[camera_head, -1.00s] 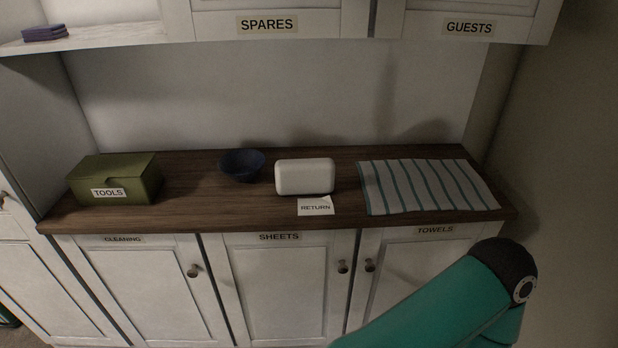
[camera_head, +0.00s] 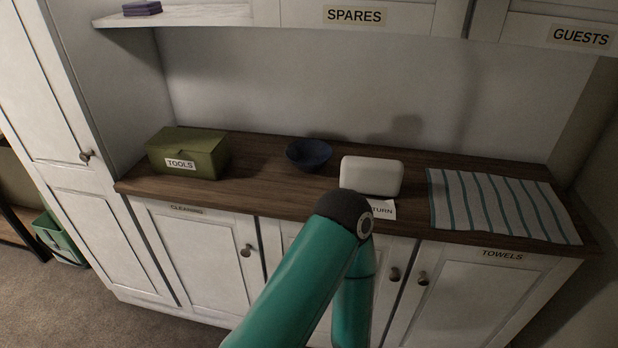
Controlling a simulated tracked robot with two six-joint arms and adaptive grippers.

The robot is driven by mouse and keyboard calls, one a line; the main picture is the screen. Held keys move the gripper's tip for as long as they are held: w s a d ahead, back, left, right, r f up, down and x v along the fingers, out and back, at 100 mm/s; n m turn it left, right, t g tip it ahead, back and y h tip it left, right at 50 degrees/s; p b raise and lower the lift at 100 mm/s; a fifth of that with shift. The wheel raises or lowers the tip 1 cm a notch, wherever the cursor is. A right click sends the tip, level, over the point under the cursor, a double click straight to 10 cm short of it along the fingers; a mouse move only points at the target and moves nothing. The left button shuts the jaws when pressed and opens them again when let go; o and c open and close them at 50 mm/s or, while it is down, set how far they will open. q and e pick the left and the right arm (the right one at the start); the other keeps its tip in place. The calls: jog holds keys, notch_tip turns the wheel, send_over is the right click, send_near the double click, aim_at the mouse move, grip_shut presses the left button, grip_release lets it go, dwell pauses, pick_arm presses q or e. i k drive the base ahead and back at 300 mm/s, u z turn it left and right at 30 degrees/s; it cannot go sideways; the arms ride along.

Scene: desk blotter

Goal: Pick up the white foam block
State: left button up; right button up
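The white foam block (camera_head: 371,175) sits on the wooden counter, right of the dark blue bowl. It is a rounded white block, just behind a paper card (camera_head: 383,209) whose label is partly covered by my arm. One of my green arms reaches up from the bottom of the view, and its dark joint is in front of the counter edge, below and left of the block. No gripper of mine shows in this view.
On the counter (camera_head: 260,180) stand a green TOOLS box (camera_head: 188,152) at left and a blue bowl (camera_head: 309,154). A striped towel (camera_head: 500,204) lies flat at right. A purple sponge-like stack (camera_head: 142,9) is on the upper shelf. Cabinets hang above.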

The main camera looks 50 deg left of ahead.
aim_at(377, 176)
jog(key=z, duration=0.15)
jog(key=i, duration=0.25)
jog(key=u, duration=2.1)
jog(key=i, duration=0.45)
jog(key=z, duration=0.3)
jog(key=k, duration=0.9)
jog(key=u, duration=0.25)
jog(key=i, duration=0.45)
